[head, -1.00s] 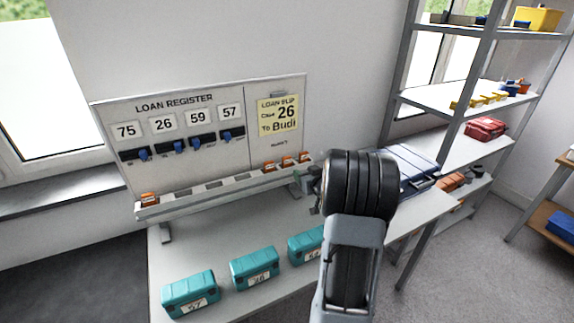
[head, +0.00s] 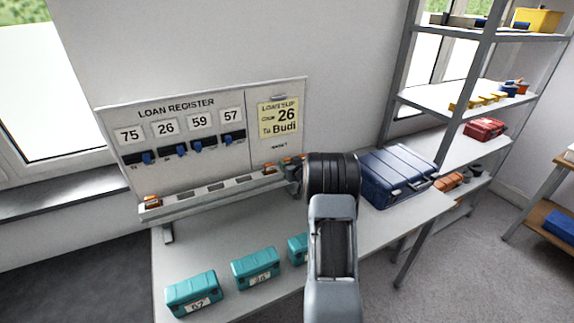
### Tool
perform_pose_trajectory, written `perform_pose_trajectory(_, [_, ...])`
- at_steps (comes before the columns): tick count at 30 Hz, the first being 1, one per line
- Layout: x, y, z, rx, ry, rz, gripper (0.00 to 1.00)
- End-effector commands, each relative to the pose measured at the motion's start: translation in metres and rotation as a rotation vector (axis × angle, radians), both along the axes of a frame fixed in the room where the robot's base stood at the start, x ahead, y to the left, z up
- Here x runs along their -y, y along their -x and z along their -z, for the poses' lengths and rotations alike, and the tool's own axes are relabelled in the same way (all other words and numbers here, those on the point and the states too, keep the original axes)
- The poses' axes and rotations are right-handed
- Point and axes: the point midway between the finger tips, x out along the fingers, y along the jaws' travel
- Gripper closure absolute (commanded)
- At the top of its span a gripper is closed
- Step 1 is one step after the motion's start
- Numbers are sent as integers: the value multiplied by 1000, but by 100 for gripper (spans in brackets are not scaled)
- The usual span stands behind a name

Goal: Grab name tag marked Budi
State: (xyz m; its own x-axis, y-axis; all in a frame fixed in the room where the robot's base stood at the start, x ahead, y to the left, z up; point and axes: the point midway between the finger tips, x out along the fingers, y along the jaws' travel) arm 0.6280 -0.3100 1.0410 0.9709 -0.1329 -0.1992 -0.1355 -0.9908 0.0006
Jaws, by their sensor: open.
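Small orange name tags stand on the ledge (head: 205,196) of the loan register board. One tag (head: 152,201) is at the ledge's left end, and others (head: 269,168) are grouped near its right end. Their lettering is too small to read, so I cannot tell which is marked Budi. The yellow loan slip (head: 278,117) reads Case 26, To Budi. My gripper (head: 291,174) is open at the right end of the ledge, close to the right-hand tags. My own arm hides part of it and possibly part of that tag group.
The board (head: 215,168) shows numbers 75, 26, 59 and 57 above blue pieces in dark holders. Teal cases (head: 192,293) stand along the table's front (head: 220,240), one partly hidden by my arm. A dark blue case (head: 395,178) lies right of the arm, near shelving (head: 447,98).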

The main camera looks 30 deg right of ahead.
Motion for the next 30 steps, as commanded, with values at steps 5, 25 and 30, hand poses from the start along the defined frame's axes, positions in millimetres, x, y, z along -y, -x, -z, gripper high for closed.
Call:
perform_pose_trajectory(5, [0,-4,1,0,-1,0,51])
perform_pose_trajectory(25, [0,-3,0,1,0,0,81])
perform_pose_trajectory(30, [0,-4,-7,3,0,-1,81])
